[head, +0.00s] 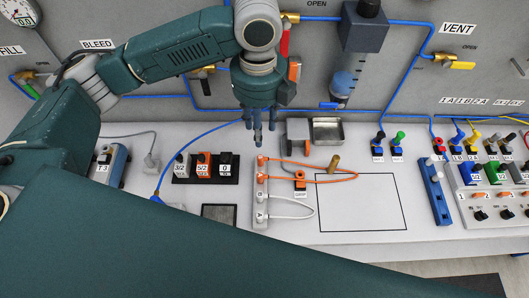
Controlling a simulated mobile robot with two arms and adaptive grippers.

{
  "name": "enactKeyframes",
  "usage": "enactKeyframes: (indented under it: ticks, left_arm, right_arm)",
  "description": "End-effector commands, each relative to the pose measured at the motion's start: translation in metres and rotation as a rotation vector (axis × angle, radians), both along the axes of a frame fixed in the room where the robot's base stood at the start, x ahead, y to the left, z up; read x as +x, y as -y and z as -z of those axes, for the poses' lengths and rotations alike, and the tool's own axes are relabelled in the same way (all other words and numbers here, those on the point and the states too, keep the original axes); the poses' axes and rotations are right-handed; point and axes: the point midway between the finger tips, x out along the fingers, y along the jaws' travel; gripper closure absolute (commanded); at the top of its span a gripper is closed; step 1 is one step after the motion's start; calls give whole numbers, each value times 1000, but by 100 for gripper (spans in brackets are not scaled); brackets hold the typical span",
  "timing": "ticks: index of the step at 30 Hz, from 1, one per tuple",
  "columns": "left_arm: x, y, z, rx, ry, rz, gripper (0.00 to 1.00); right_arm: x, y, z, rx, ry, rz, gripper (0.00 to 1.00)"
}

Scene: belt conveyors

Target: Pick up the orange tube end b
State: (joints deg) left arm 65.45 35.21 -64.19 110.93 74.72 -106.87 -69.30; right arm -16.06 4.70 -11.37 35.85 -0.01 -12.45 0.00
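The orange tube (330,181) lies in a loop on the grey worktop. Both its ends are at a narrow light strip (258,224), one at an upper orange fitting (262,160) and one at a lower orange fitting (262,178). I cannot read which end is b. My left gripper (258,132) points down just above the upper fitting in the picture, with its fingers apart from the tube as far as I can tell. The fingers overlap from this angle, so their opening is unclear. Nothing is visible in them. My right gripper is out of view.
A white tube (310,205) loops from the same strip. A small orange block (300,183) and a brown peg (334,163) stand close to the orange tube. A switch block (203,168) is left of the strip. The outlined square (362,205) is mostly clear.

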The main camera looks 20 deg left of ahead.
Motion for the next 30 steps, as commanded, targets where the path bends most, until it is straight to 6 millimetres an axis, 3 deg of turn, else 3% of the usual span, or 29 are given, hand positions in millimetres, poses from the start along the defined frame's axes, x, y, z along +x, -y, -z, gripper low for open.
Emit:
enactKeyframes:
  ticks: [1,9,13,17,22,30]
  left_arm:
    - [0,0,14,0,0,0,63]
    - [0,0,49,0,0,0,63]
    - [0,0,62,-1,1,0,63]
    - [0,0,71,1,-2,-2,63]
    - [-1,-1,97,1,-3,-2,63]
    - [1,-1,122,0,-1,-2,63]
  right_arm:
    - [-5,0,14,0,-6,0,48]
    - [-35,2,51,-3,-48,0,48]
    - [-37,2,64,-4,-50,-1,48]
    - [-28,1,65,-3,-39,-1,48]
    - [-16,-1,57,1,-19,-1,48]
    - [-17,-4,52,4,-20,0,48]
